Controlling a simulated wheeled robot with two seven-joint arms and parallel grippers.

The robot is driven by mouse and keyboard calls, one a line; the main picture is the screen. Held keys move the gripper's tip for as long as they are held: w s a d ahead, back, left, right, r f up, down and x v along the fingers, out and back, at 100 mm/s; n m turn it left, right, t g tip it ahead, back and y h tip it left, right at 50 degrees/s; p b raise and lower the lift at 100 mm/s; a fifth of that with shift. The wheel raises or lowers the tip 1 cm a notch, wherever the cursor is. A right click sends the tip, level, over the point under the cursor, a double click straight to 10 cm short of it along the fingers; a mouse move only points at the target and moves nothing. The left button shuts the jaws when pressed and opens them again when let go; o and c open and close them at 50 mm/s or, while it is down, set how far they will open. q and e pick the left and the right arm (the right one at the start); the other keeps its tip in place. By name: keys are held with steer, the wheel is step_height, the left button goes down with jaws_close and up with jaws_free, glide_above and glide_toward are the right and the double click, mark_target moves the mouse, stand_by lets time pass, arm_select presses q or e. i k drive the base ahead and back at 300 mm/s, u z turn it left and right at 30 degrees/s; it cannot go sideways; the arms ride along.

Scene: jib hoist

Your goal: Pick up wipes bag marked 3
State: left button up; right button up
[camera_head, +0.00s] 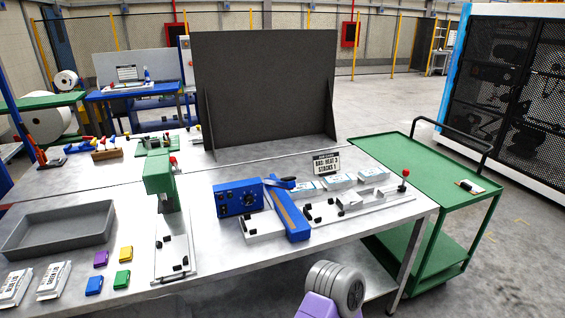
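Two white wipes bags lie at the table's front left, one at the left edge (13,286) and one beside it (53,281). Both have dark printing too small to read, so I cannot tell which is marked 3. Three white and pale blue packs, which may also be wipes bags, lie in a row behind the blue sealer: left pack (306,189), middle pack (340,181), right pack (372,172). Their marks are not readable either. Neither of my grippers is in view. A purple and grey rounded part at the bottom, right of centre, looks like my arm.
A grey tray (60,247), several small coloured blocks (123,279) and a green press (159,178) stand on the table's left. A blue sealer (238,198), a sign (326,163) and a tall dark panel (265,90) are further right. A green cart (425,170) stands at the right.

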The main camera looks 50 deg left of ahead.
mark_target(313, 188)
steer(key=u, duration=1.3)
steer(key=k, duration=0.25)
steer(key=u, duration=0.25)
steer(key=i, duration=0.35)
steer(key=z, duration=0.6)
steer(key=i, duration=1.35)
steer(key=u, duration=0.55)
